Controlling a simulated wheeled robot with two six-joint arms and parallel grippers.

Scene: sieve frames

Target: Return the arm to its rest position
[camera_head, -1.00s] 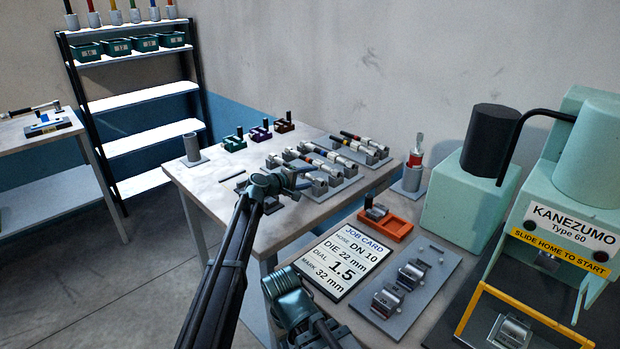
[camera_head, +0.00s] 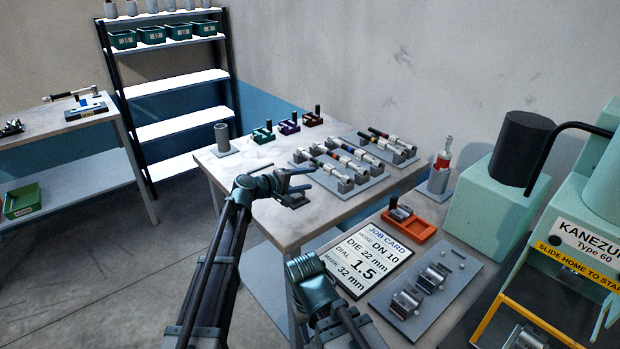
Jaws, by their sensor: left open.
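My left arm comes in from the bottom left. Its gripper (camera_head: 300,187) is open, with nothing seen between the jaws. It hangs over the near part of the grey work table (camera_head: 228,176), left of the hose holder blocks (camera_head: 340,176) and apart from them. Another dark teal arm joint of mine (camera_head: 305,268) shows at the bottom middle, left of the job card (camera_head: 366,258). No right gripper fingers can be made out.
An orange tray (camera_head: 422,232), a grey die plate (camera_head: 452,284) and the green KANEZUMO press (camera_head: 575,235) stand at the right. A grey cup (camera_head: 222,137) stands at the table's left. A shelf rack (camera_head: 180,130) stands behind. Open floor lies at the left.

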